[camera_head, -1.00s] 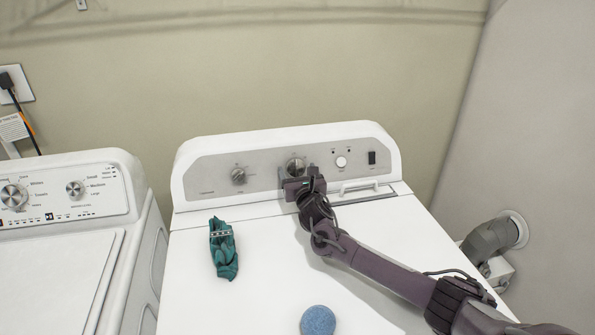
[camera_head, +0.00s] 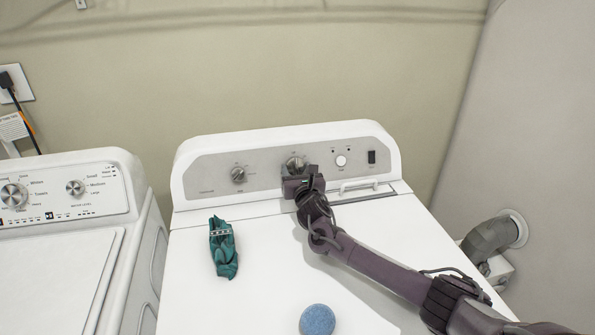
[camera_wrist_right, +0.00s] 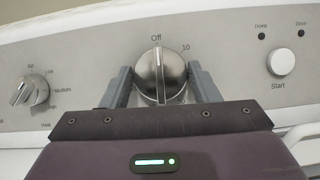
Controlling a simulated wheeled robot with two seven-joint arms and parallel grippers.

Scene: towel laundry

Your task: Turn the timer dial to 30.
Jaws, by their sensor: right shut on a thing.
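The round silver timer dial (camera_head: 295,163) is on the grey panel of the right machine; it also shows in the right wrist view (camera_wrist_right: 159,66). Its ridge stands nearly upright, toward the "Off" mark. A "10" is printed to the right of "Off"; a 30 mark cannot be seen. My right gripper (camera_head: 296,174) is at the panel, with one grey finger on each side of the dial in the right wrist view (camera_wrist_right: 161,80). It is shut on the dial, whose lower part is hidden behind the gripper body. My left gripper is not in view.
A second knob (camera_head: 238,175) is left of the dial, and a Start button (camera_head: 341,161) is right of it. A teal cloth (camera_head: 223,248) and a blue round object (camera_head: 317,320) lie on the white top. A white washer (camera_head: 60,270) stands at left.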

